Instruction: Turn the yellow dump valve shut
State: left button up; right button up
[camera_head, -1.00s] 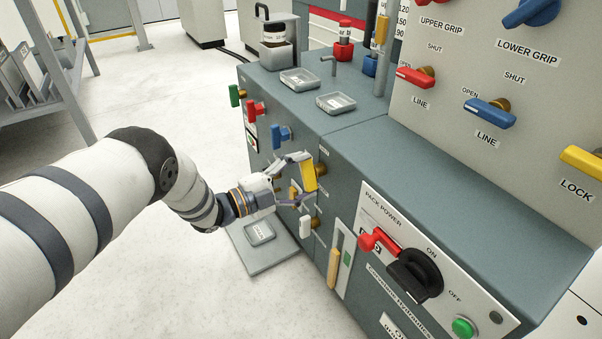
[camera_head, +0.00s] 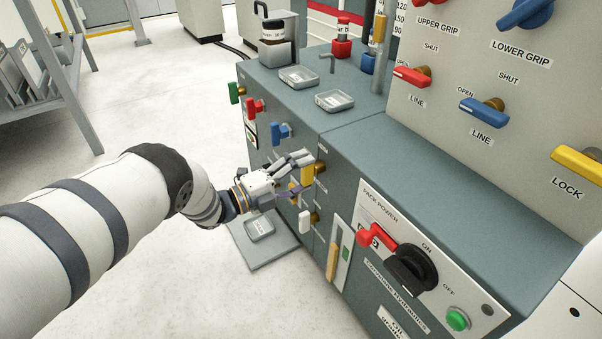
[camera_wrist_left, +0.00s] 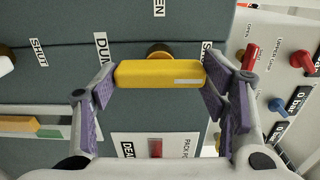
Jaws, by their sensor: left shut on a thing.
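The yellow dump valve handle (camera_head: 308,174) is on the front face of the grey cabinet, partly covered by my gripper in the head view. In the left wrist view the yellow handle (camera_wrist_left: 160,74) lies crosswise in the picture, with its brass stem behind it and a partly hidden "DUM…" label to its left. "SHUT" and "OPEN" labels show around it. My left gripper (camera_head: 302,176) is shut on the handle, its purple pads (camera_wrist_left: 160,90) at the handle's two ends. My right gripper is not in view.
Blue (camera_head: 280,131), red (camera_head: 256,106) and white (camera_head: 304,222) handles sit close by on the same cabinet face. The pack power panel (camera_head: 380,225) has a red handle and black knob. Two grey trays (camera_head: 299,76) lie on top. Open floor is at left.

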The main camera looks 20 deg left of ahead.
pick_arm(q)
jog(key=o, duration=1.1)
jog(key=shift+o, duration=0.2)
jog(key=v, duration=1.2)
